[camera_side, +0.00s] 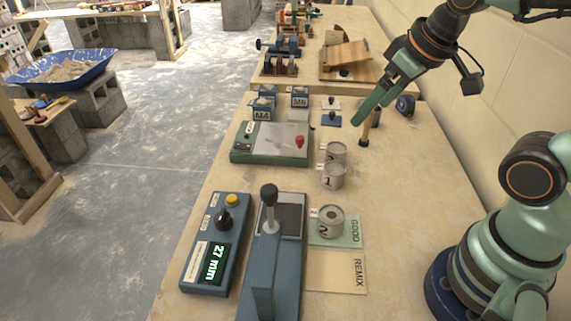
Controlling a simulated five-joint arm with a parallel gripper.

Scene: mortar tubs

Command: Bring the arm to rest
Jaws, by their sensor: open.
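My gripper (360,119) is in the upper right, with its green fingers pointing down and left above the bench (420,180). It is open, and nothing shows between its fingers. Its tips are apart from the grey tubs. My arm comes down from the top right corner. A grey tub marked 2 (331,222) stands upright on the green GOOD card (351,240). A tub marked 1 (333,177) and another tub (336,153) stand close together farther back.
A REMIX card (337,272) lies bare in front. A lever device (272,250) and a box reading 27 mm (217,250) stand left. A green-sided box with a red knob (272,145) is behind.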

